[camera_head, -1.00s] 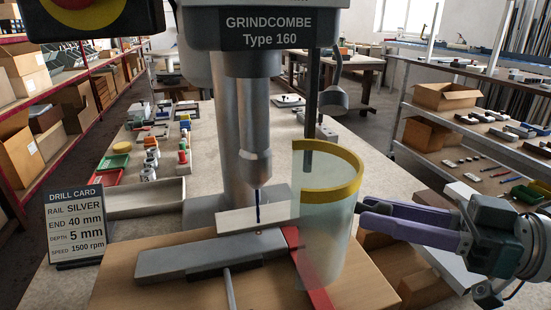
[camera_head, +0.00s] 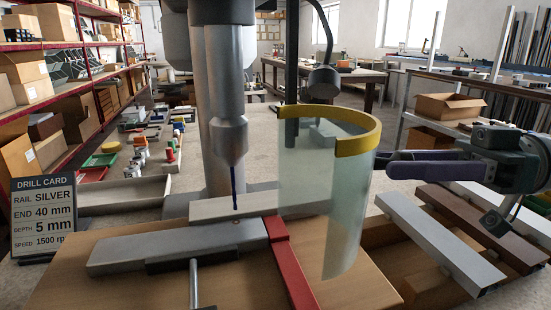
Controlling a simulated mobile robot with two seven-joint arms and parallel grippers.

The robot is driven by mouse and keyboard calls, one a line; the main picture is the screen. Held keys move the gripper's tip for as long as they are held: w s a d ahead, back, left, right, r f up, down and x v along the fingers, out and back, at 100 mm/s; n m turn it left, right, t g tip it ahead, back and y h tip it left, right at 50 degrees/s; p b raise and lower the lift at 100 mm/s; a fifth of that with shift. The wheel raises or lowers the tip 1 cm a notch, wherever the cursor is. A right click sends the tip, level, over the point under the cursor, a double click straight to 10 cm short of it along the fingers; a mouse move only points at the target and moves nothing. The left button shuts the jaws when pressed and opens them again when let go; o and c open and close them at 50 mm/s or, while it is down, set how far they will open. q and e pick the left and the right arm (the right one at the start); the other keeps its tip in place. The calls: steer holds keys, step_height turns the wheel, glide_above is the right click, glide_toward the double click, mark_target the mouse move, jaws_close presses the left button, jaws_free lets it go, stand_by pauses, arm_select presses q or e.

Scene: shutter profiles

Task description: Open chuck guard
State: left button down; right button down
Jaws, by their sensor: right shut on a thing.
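The chuck guard (camera_head: 325,215) is a clear, curved shield with a yellow upper rim (camera_head: 357,144). It stands at the right of the drill chuck (camera_head: 228,135) and bit, with the chuck's left side uncovered. My right gripper (camera_head: 382,164) reaches in from the right, its purple fingers closed at the guard's right edge by the yellow rim. The fingertips' exact hold is partly hidden. My left gripper is not in view.
Under the bit, a pale profile (camera_head: 215,208) lies behind a grey vise jaw (camera_head: 175,248), with a red bar (camera_head: 290,262) beside it. More profiles (camera_head: 435,240) lie at the right. A drill card (camera_head: 43,217) stands at the left.

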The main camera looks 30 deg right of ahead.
steer(key=c, duration=0.6)
jaws_free()
steer(key=shift+o, duration=0.2)
steer(key=b+v, duration=0.2)
steer(key=v, duration=0.7)
steer(key=shift+s+d+b, duration=0.2)
steer(key=shift+d+b, duration=0.1)
steer(key=shift+d, duration=0.05)
